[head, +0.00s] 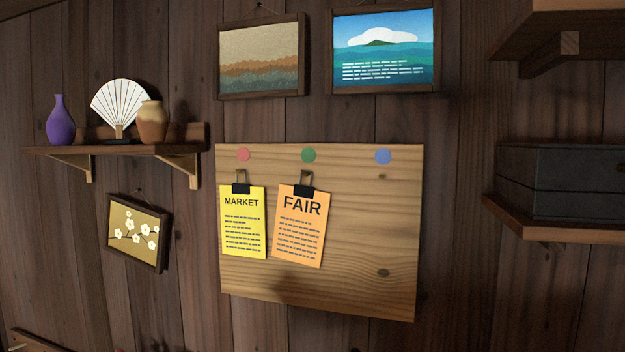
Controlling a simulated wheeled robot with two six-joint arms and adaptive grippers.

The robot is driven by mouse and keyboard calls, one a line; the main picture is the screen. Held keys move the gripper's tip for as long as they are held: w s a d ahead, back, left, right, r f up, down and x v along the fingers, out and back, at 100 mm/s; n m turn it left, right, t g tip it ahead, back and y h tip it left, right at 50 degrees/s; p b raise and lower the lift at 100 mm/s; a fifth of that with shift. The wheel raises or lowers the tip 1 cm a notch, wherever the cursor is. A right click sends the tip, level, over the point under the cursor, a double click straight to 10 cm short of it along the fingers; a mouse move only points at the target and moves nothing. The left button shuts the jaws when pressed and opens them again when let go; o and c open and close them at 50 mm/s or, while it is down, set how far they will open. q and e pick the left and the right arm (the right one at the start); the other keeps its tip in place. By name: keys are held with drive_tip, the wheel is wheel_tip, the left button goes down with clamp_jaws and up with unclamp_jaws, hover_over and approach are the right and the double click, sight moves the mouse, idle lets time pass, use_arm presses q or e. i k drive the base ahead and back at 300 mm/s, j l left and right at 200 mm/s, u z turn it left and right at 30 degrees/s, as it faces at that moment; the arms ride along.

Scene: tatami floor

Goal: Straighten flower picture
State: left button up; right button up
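The flower picture (135,236) hangs low on the left of the dark plank wall, below the small shelf. It has a dark frame and a gold ground with several white blossoms on a branch. It hangs tilted, its right end lower than its left. A thin cord shows at a nail above it. Neither of my grippers is in the head view.
The wall shelf (122,150) above holds a purple vase (61,122), white fan (120,108) and tan vase (152,122). A wooden board (370,240) with clipped notices hangs to the right. Two pictures hang higher. A dark box (565,180) sits on the right shelf.

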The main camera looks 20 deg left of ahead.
sight(134, 232)
drive_tip(key=k+l+u, duration=0.1)
drive_tip(key=u, duration=0.3)
drive_tip(key=k+l+u, duration=0.15)
drive_tip(key=u, duration=0.25)
drive_tip(key=k+u, duration=0.1)
drive_tip(key=u, duration=0.3)
drive_tip(key=i+u, duration=0.2)
drive_tip(key=i, duration=0.2)
drive_tip(key=i+j+z, duration=0.2)
drive_tip(key=j, duration=0.15)
drive_tip(key=i+j+z, duration=0.2)
drive_tip(key=k+j, duration=0.1)
